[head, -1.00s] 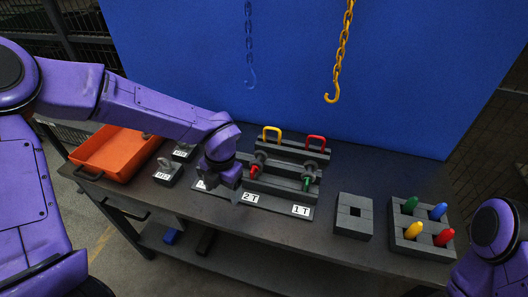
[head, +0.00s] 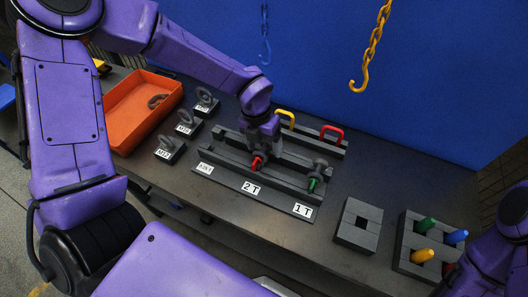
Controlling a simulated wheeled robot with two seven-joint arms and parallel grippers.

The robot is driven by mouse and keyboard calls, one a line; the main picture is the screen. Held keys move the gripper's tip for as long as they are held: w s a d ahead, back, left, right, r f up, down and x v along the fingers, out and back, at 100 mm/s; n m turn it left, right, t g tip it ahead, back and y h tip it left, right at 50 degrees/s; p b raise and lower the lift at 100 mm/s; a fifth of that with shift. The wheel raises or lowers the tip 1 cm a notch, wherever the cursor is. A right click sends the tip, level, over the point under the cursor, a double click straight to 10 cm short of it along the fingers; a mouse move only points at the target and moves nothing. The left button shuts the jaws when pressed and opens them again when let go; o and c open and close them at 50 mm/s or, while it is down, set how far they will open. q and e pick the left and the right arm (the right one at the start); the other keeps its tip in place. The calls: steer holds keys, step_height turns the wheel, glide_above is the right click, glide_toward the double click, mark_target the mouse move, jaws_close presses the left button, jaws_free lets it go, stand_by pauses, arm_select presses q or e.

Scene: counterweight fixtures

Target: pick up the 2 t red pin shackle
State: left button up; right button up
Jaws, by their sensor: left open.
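The red pin shackle (head: 257,163) sits in the dark grey rack (head: 225,155) behind the "2T" label (head: 251,188). Its red pin end points toward the front; its grey bow is mostly hidden by my gripper. My left gripper (head: 262,147) is open and points down right at this shackle; I cannot tell whether the fingers touch it. A green pin shackle (head: 316,180) sits to the right in the rack behind the "1T" label (head: 302,210). My right arm shows at the lower right edge, but its gripper is out of the picture.
A yellow handle (head: 286,115) and a red handle (head: 332,129) stand behind the rack. An orange tray (head: 125,130) and several labelled eye blocks (head: 170,148) lie left. A grey block (head: 357,228) and a coloured peg holder (head: 405,238) stand right. A yellow hook (head: 360,82) hangs behind.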

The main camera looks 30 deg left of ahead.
arm_select(q)
step_height(320, 180, down, 4)
steer(key=shift+w+d+r+p, duration=0.1)
steer(key=shift+w+d+p, duration=0.05)
steer(key=shift+p, duration=0.2)
steer(key=c, duration=1.4)
